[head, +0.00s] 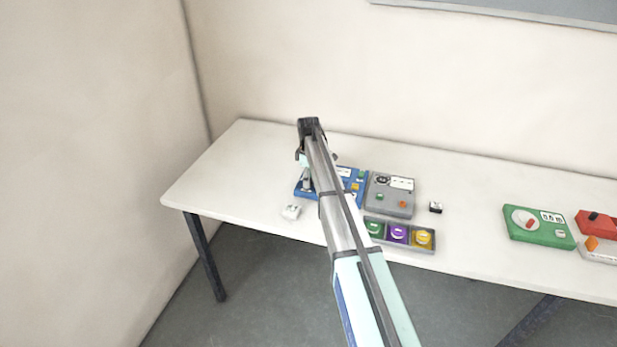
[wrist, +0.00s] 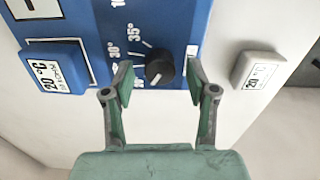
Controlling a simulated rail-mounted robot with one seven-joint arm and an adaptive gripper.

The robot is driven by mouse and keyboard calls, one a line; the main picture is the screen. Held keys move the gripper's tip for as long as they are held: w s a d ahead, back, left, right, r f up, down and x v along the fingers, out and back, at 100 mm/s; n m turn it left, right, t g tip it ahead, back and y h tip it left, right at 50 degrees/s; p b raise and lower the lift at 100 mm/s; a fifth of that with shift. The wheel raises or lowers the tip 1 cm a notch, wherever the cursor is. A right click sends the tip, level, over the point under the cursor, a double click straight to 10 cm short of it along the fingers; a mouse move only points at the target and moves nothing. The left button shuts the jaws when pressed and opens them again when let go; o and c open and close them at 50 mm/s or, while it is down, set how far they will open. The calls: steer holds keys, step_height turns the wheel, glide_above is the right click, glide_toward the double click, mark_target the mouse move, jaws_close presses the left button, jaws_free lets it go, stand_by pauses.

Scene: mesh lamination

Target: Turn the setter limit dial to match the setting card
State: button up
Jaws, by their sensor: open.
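In the wrist view a black round dial (wrist: 160,68) sits on a blue panel (wrist: 185,22), with a printed scale showing 35° and 30° beside it. A pale pointer mark seems to face the lower left of the picture; its exact setting is too small to read. My gripper (wrist: 160,80) is open, with one finger on each side of the dial and gaps between. A white block with a label (wrist: 260,72) lies to the right; its small print is hard to read. A blue raised block labelled 20 °C (wrist: 56,66) is at left. In the head view my arm covers much of the blue device (head: 301,193).
A grey device (head: 390,209) and a tray with green, purple and yellow items (head: 378,243) stand right of the blue device. A small black-and-white block (head: 436,207) is beyond. A green device (head: 538,240) and a red one (head: 598,224) are farther right. Bare table (head: 470,240) lies between.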

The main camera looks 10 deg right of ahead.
jaws_close()
steer(key=shift+f+m, duration=0.1)
steer(key=shift+m, duration=0.2)
steer(key=m+b, duration=0.1)
steer(key=m, duration=0.2)
steer(key=shift+b, duration=0.4)
steer(key=m+b, duration=0.1)
steer(key=m, duration=0.3)
steer(key=m+b, duration=0.1)
steer(key=m, duration=0.3)
steer(key=shift+m+b, duration=0.55)
steer(key=shift+m, duration=1.55)
